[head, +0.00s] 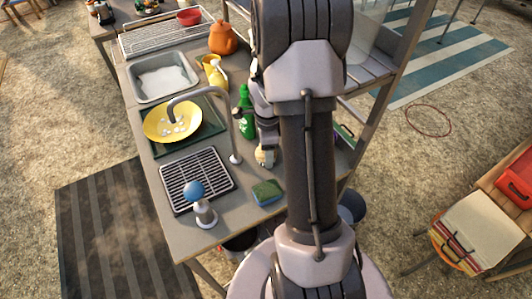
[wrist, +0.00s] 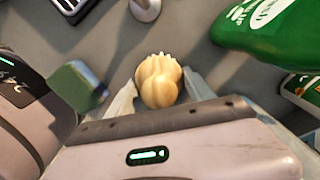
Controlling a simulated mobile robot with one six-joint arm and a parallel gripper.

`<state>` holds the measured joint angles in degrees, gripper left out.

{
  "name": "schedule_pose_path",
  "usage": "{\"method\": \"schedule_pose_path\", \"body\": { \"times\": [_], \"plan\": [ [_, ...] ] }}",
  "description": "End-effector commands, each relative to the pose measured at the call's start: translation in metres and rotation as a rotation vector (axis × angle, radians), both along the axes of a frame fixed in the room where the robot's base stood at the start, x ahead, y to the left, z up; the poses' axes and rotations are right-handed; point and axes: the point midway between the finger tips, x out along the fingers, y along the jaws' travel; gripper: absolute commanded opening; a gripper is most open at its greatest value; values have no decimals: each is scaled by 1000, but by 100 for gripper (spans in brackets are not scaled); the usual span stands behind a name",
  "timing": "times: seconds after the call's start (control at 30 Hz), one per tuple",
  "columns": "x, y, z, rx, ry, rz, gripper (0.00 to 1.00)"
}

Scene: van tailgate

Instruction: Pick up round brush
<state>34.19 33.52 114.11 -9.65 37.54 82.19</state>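The round brush, cream-coloured with ridged bristle tufts (wrist: 159,82), is on the grey counter (head: 225,212). In the head view the brush (head: 263,157) shows just below my gripper (head: 266,140), between the tap and the sponge. In the wrist view my gripper (wrist: 160,85) has one pale finger on each side of the brush. The fingers look spread, with narrow gaps beside the bristles; firm contact does not show. The brush's lower part is hidden by my gripper's body.
A green bottle (head: 244,112) stands close to my gripper; it also fills the wrist view's upper right (wrist: 265,25). A green-blue sponge (head: 267,191), the tap (head: 234,150), a black rack (head: 198,180) and a blue-topped dispenser (head: 195,192) are near. Bare counter lies around the sponge.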

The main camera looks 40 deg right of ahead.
Motion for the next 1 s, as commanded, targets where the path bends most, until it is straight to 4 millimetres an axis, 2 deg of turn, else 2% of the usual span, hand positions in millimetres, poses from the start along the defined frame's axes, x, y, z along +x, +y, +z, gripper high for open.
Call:
{"method": "schedule_pose_path", "body": {
  "times": [0.03, 0.1, 0.33, 0.47, 0.57, 0.77, 1.0],
  "plan": [
    [0, 0, 0, 0, 0, 0, 26],
    [0, 0, 0, 0, 0, 0, 13],
    [0, 0, 3, 0, 0, 0, 13],
    [0, 0, 20, -1, -2, 0, 13],
    [1, -1, 44, -2, -2, 0, 13],
    [1, -1, 106, -3, -4, 0, 13],
    [1, 0, 193, -3, -4, -1, 13]
  ]
}}
